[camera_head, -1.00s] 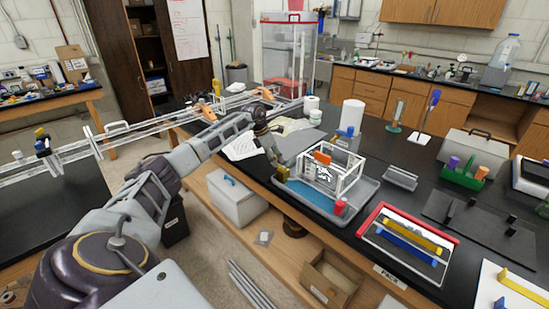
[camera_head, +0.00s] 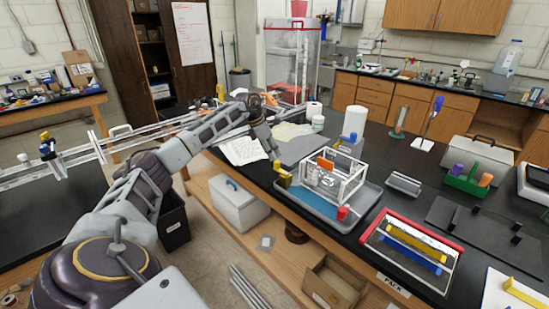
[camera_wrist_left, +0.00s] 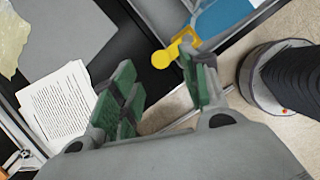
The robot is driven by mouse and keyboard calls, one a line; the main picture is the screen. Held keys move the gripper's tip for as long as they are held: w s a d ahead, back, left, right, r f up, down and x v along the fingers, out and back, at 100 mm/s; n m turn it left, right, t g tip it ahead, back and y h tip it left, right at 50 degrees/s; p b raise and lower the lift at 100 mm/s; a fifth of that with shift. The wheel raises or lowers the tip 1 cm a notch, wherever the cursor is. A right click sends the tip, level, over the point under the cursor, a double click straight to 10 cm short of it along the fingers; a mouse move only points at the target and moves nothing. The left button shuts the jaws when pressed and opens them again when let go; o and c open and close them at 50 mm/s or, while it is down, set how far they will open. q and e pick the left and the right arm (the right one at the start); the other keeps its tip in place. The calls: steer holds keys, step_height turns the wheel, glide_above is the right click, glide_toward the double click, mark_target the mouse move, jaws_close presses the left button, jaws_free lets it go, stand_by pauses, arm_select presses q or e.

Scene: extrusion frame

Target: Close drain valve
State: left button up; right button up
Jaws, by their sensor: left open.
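A yellow valve with a lever-like handle (camera_head: 283,178) sits at the near left corner of the grey tray (camera_head: 362,205), taken here to be the drain valve. It also shows in the left wrist view (camera_wrist_left: 166,57), beside the blue tray floor. My left gripper (camera_head: 273,154) is just behind and left of it in the head view. In the left wrist view its green-padded fingers (camera_wrist_left: 158,82) are apart and empty. The right fingertip overlaps the yellow part in that view; I cannot tell whether they touch. My right gripper is not in view.
A white-framed rig (camera_head: 335,180) with an orange part stands in the tray, near a red cylinder (camera_head: 342,213). Printed paper (camera_head: 243,150) lies left of the gripper. A red-edged tray (camera_head: 405,248) lies to the right. The bench's front edge runs close below the valve.

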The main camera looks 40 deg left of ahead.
arm_select(q)
steer(key=shift+v, duration=2.45)
steer(key=shift+f, duration=0.1)
